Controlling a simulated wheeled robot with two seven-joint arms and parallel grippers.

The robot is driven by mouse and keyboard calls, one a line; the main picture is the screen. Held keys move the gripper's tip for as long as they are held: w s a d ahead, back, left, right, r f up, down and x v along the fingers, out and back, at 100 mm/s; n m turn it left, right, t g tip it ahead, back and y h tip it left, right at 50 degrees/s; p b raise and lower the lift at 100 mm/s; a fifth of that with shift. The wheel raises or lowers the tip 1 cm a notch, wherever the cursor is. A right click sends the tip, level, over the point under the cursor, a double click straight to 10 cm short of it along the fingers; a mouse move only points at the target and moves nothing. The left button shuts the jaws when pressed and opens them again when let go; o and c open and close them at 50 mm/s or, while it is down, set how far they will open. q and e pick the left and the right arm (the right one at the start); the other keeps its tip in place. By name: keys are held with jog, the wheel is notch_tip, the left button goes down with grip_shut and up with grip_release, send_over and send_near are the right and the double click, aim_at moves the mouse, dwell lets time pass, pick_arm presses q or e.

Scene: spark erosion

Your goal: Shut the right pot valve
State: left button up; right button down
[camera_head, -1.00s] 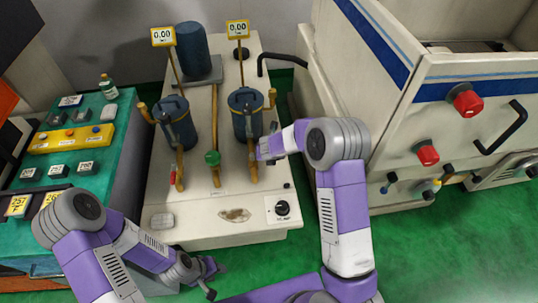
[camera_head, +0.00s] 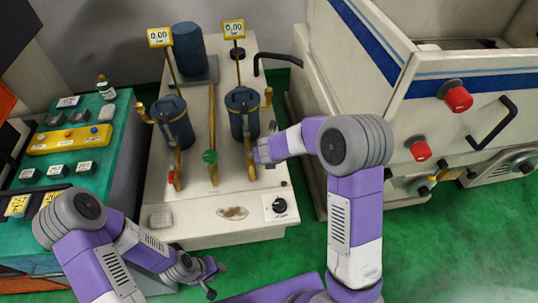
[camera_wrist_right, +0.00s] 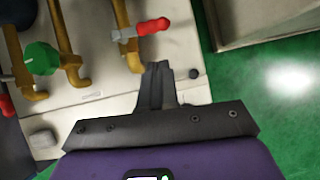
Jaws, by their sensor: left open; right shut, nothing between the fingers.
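The right pot (camera_head: 242,112) is a dark blue vessel with a brass pipe (camera_head: 250,165) running down its front. In the right wrist view the red valve lever (camera_wrist_right: 152,27) sticks out to the right, roughly crosswise to that pipe (camera_wrist_right: 127,45). In the head view my right gripper (camera_head: 262,155) hides it. My right gripper's fingers (camera_wrist_right: 157,72) are shut and empty, a little below the lever in the wrist picture, seemingly apart from it. My left gripper (camera_head: 216,278) is open and empty, low in front of the machine.
The left pot (camera_head: 172,122) has its own pipe and red lever (camera_head: 171,177). A green-knobbed valve (camera_head: 210,157) stands between the pipes. A control knob (camera_head: 280,205) is on the front. A large cream machine with red knobs (camera_head: 458,98) stands right; green floor (camera_head: 440,240) lies before it.

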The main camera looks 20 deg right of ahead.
jog(key=p+v, duration=0.1)
jog(key=v, duration=0.4)
jog(key=shift+r, duration=0.2)
jog(key=s+a+f+m+g+y, duration=0.1)
jog(key=s+f+m, duration=0.3)
jog(key=m, duration=0.1)
jog(key=s+a+f+m+g+y, duration=0.2)
jog(key=s+f+m, duration=0.2)
jog(key=s+f, duration=0.1)
jog(key=s+a+f+m+g+y, duration=0.1)
jog(key=s+a+f+m+g, duration=0.1)
jog(key=s+f+m, duration=0.2)
jog(key=shift+s+a+f+m, duration=0.25)
jog(key=shift+s+f+m, duration=0.15)
jog(key=shift+m, duration=0.4)
jog(key=s+f+m, duration=0.3)
jog(key=s+m, duration=0.2)
jog(key=m, duration=0.5)
jog(key=s+a+f+m+y, duration=0.1)
jog(key=s+f+m, duration=0.3)
jog(key=m, duration=0.7)
jog(key=shift+s+f+m+g+y, duration=0.2)
jog(key=shift+s+m+g+y, duration=0.1)
jog(key=shift+s, duration=0.75)
